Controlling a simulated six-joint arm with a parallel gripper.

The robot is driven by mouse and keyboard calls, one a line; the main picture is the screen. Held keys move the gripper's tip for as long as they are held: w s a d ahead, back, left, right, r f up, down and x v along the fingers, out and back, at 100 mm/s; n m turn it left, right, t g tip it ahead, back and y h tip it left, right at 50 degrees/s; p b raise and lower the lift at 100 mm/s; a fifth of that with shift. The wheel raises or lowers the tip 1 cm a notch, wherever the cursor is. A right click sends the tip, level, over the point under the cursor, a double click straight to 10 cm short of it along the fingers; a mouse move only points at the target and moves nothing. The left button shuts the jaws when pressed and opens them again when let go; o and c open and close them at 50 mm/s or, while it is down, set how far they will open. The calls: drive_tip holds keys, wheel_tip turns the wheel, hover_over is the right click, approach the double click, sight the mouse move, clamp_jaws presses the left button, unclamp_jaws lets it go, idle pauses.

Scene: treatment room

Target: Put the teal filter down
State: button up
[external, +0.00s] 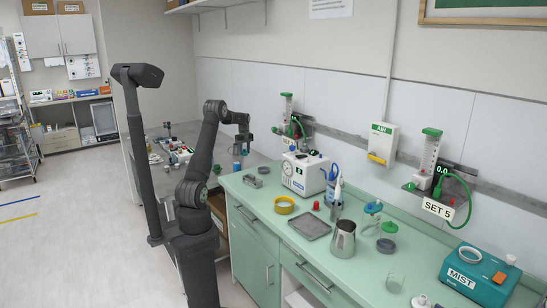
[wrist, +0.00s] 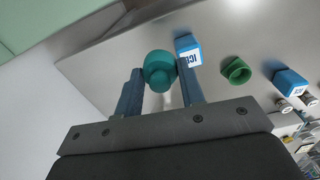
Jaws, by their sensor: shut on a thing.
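The teal filter (wrist: 159,70) is a round, stepped piece between the two fingers of my gripper (wrist: 160,84) in the wrist view. My gripper is shut on it. Below them is a grey metal surface (wrist: 110,65); I cannot tell the exact gap between filter and surface. In the external view my gripper (external: 240,150) is over the grey table at the far end of the green counter, with a small teal shape (external: 237,166) under it.
In the wrist view a blue box (wrist: 188,50) with white lettering stands close to the right finger. The green counter (external: 265,215) holds a white device (external: 304,173) and a yellow ring (external: 284,205).

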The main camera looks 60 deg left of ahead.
drive_tip(key=w+d, duration=0.1)
drive_tip(key=w, duration=0.7)
hover_over(246, 164)
drive_tip(key=shift+m, duration=0.4)
drive_tip(key=f, duration=0.7)
drive_tip(key=shift+s+d+f, duration=0.3)
drive_tip(key=shift+f, duration=1.95)
drive_tip(key=shift+f, duration=0.15)
drive_tip(key=o, duration=1)
wheel_tip(246, 164, up, 12)
drive_tip(key=shift+r, duration=0.15)
